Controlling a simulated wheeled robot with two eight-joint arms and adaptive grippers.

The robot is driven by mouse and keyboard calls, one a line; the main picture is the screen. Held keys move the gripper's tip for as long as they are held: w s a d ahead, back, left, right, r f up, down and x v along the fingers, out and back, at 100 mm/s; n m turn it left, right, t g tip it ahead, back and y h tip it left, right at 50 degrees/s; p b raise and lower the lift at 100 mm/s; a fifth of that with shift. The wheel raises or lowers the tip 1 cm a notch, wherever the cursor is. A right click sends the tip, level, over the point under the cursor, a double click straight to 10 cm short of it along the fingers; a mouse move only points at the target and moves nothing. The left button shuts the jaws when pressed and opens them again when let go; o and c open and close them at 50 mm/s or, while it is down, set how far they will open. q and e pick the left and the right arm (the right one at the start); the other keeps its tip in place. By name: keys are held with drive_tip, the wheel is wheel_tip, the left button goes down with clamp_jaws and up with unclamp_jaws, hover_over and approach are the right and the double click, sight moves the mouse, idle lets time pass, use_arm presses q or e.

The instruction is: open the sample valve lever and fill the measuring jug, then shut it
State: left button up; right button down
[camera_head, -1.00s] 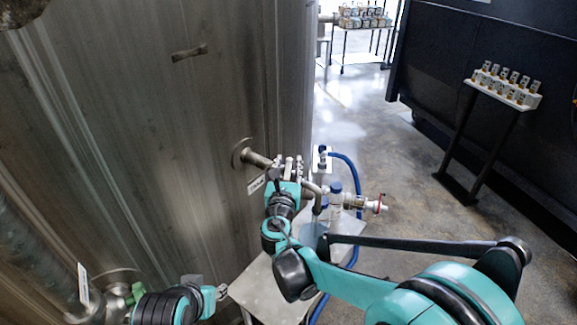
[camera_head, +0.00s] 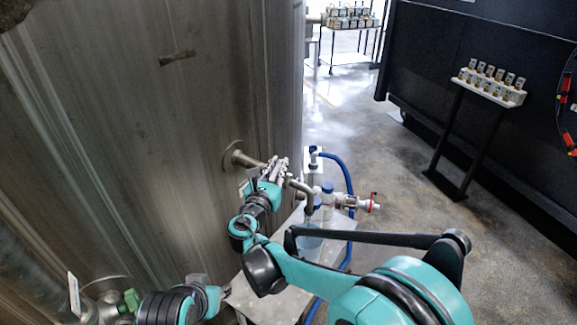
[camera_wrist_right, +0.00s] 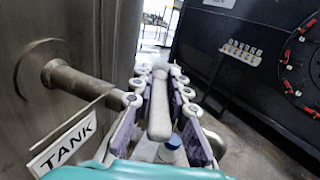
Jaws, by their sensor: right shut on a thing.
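The sample pipe (camera_head: 245,160) comes out of the tank wall, beside a TANK tag (camera_wrist_right: 65,147). My right gripper (camera_head: 277,167) is at the valve on this pipe. In the right wrist view its fingers (camera_wrist_right: 158,100) are shut around the pale, rounded valve lever (camera_wrist_right: 160,112). A curved metal spout (camera_head: 304,190) bends down past the gripper. The bluish, see-through measuring jug (camera_head: 309,241) stands below it on a small table, partly hidden by my right arm. Its fill level and any flow cannot be told. My left gripper (camera_head: 222,291) is low at the left, apart from the jug, its jaws unclear.
Blue-capped bottles (camera_head: 327,196) and a blue hose (camera_head: 349,185) stand close behind the jug. A red-handled valve (camera_head: 371,203) sticks out to the right. The metal tabletop (camera_head: 272,295) is bare in front. A vial rack (camera_head: 490,84) stands far right; the floor between is clear.

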drive_tip(key=shift+w+a+m+g+h, duration=0.1)
drive_tip(key=shift+a+m+g+h, duration=0.1)
drive_tip(key=shift+m+g+h, duration=0.65)
drive_tip(key=shift+w+a+m+g+h, duration=0.15)
drive_tip(key=shift+m+g+h, duration=0.2)
drive_tip(key=shift+m+h, duration=1)
drive_tip(key=shift+s+n+h, duration=0.1)
drive_tip(key=shift+n+h, duration=0.2)
drive_tip(key=shift+h, duration=0.2)
drive_tip(key=c, duration=1.5)
unclamp_jaws()
wheel_tip(320, 180, up, 10)
drive_tip(key=shift+f, duration=0.1)
